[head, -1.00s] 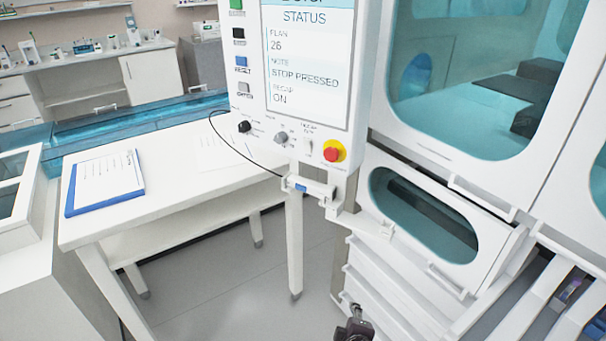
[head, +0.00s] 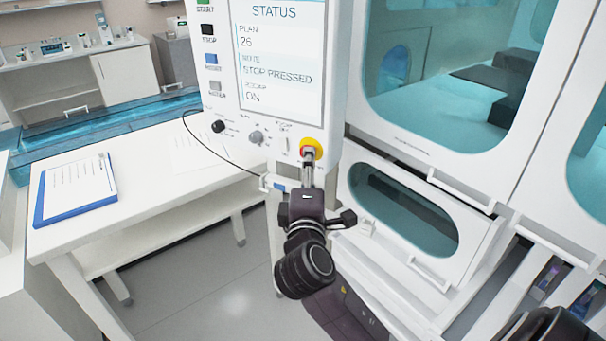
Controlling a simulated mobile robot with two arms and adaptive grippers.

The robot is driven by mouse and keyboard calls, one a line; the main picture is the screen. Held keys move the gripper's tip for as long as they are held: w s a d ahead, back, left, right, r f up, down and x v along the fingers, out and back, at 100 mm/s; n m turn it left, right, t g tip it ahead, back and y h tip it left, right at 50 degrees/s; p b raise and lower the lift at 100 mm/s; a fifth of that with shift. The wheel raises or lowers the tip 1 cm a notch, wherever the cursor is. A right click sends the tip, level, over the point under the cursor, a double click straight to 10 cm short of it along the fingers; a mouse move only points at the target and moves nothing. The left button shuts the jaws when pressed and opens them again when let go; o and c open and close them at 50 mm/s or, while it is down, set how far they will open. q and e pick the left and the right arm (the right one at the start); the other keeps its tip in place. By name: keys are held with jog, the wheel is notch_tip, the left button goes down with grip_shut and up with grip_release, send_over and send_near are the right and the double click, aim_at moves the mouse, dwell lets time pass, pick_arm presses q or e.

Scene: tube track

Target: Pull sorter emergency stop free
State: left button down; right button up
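The sorter emergency stop (head: 312,145) is a red button on a yellow base at the lower right of the white control panel. The panel's screen (head: 280,55) reads "STOP PRESSED". My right gripper (head: 308,158) is in front of the button with its fingertips at it. The fingers overlap the red cap and hide much of it. I cannot tell whether they are closed on it or only beside it. My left gripper is not in view.
Knobs (head: 257,137) and a small switch sit left of the button, with a column of coloured buttons (head: 211,60) above. A white table with a blue clipboard (head: 75,190) stands left. Glazed cabinets fill the right.

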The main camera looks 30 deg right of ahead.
jog(key=p+x, duration=0.1)
jog(key=x, duration=0.4)
jog(key=shift+w+d, duration=0.25)
jog(key=shift+c, duration=0.4)
jog(key=shift+f, duration=0.1)
grip_shut()
jog(key=shift+s+a, duration=0.1)
jog(key=shift+a, duration=0.3)
grip_release()
jog(key=shift+s, duration=0.1)
jog(key=shift+o, duration=0.4)
